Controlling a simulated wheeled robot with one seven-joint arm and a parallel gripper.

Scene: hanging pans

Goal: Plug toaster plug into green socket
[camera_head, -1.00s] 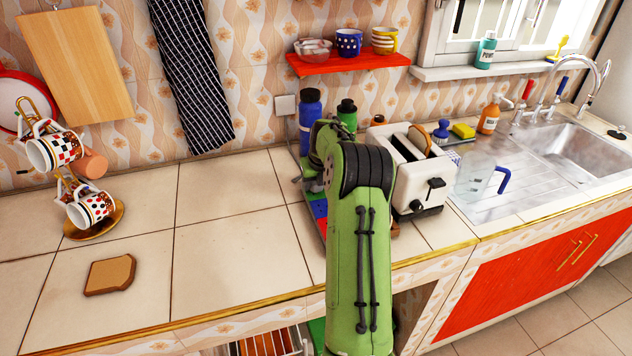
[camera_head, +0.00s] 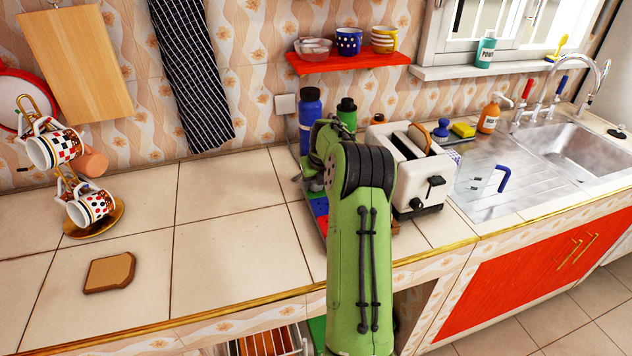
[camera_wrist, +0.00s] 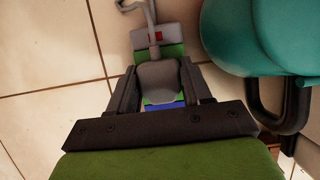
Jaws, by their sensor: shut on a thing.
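The grey plug (camera_wrist: 158,76) is between the two dark fingers of my gripper (camera_wrist: 160,84) in the wrist view, and the gripper is shut on it. Its grey cord (camera_wrist: 153,25) runs up past the strip's end. The plug is over the coloured socket strip, whose green part (camera_wrist: 174,50) shows around it. I cannot tell whether its pins are in a socket. In the head view part of the strip (camera_head: 319,207) shows left of my arm, which hides most of my gripper. The white toaster (camera_head: 408,165) stands right of my arm.
A blue bottle (camera_head: 310,120) and a green bottle (camera_head: 347,113) stand behind my arm. A clear jug (camera_head: 474,177) stands right of the toaster. A bread slice (camera_head: 110,272) lies on the left counter. The tiles left of my arm are mostly clear.

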